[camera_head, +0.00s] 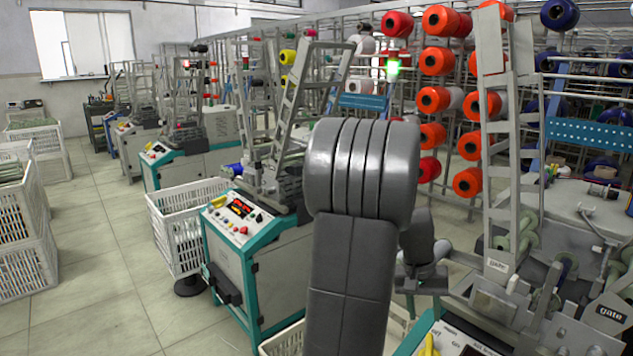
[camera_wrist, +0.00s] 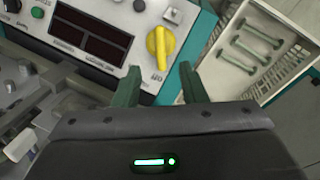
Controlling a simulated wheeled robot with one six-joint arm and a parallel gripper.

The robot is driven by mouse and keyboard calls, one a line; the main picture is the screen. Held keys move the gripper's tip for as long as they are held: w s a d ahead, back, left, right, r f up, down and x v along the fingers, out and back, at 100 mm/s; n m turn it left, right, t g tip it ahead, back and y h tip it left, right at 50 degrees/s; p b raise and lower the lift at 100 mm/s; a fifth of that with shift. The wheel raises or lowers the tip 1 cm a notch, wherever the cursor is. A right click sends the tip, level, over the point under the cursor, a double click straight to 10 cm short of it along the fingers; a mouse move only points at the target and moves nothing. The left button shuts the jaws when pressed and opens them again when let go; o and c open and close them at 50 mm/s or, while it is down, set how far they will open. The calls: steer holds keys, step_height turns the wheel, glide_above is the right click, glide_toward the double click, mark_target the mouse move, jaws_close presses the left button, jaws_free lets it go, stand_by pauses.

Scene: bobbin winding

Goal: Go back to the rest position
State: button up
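My gripper (camera_wrist: 160,84) shows in the wrist view with its two green fingers apart and nothing between them. It is over the front of a winding machine's control panel (camera_wrist: 98,12), close to a yellow rotary knob (camera_wrist: 160,48) that lies just beyond the fingertips. I cannot tell whether the fingers touch the panel. In the head view my grey arm fills the middle and hides part of the machine; the fingertips cannot be made out there. The same panel (camera_head: 460,339) shows at the bottom edge of the head view.
A white crate (camera_wrist: 262,92) with several green bobbins (camera_wrist: 250,48) stands right of the panel in the wrist view. Another winding machine (camera_head: 285,272) and a white crate (camera_head: 176,232) stand left of my arm. Spool racks (camera_head: 448,120) line the back. The left floor (camera_head: 105,270) is clear.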

mark_target(427, 355)
steer(key=b+x, duration=0.3)
steer(key=x, duration=1.1)
steer(key=shift+f, duration=0.3)
steer(key=shift+w+r+m+y, duration=0.1)
steer(key=shift+r+m+y, duration=0.15)
steer(key=shift+m, duration=0.35)
steer(key=m+t+y, duration=0.1)
steer(key=m, duration=0.3)
steer(key=shift+a, duration=0.15)
